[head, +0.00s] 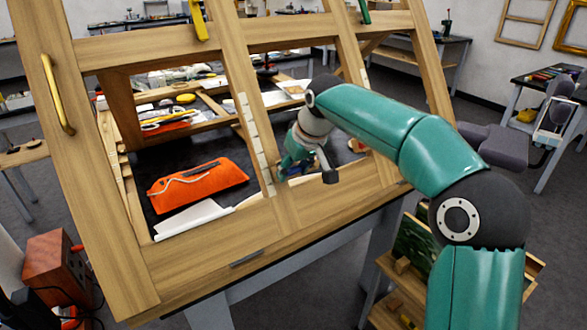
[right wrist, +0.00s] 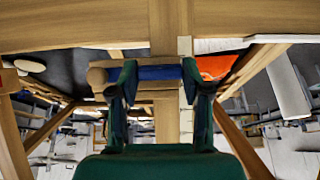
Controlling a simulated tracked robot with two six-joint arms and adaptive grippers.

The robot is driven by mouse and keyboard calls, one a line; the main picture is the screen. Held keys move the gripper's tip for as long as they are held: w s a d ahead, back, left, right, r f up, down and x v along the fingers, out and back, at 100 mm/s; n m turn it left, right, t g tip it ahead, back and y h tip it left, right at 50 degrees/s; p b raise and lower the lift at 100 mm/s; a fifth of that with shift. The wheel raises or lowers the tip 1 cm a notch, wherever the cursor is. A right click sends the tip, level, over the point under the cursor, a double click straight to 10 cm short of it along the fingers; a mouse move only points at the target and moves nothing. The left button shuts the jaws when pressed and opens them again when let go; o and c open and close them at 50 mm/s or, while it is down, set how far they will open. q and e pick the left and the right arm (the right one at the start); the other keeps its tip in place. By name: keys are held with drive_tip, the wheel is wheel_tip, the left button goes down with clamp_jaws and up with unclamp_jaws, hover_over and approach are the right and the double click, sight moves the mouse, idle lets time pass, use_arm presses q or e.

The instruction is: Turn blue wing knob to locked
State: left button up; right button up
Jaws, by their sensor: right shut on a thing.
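My left gripper is out of view.
An orange pouch (head: 198,185) and white paper (head: 190,218) lie on the dark surface behind the frame. A brass handle (head: 57,95) is on the frame's left post. Frame bars lie close around my right wrist. A red-brown box (head: 57,268) stands at lower left.

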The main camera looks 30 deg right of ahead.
drive_tip(key=o, duration=1.2)
drive_tip(key=shift+c, duration=0.2)
drive_tip(key=shift+r, duration=0.1)
drive_tip(key=v, duration=1.1)
drive_tip(key=shift+s+r, duration=0.2)
drive_tip(key=shift+r, duration=0.1)
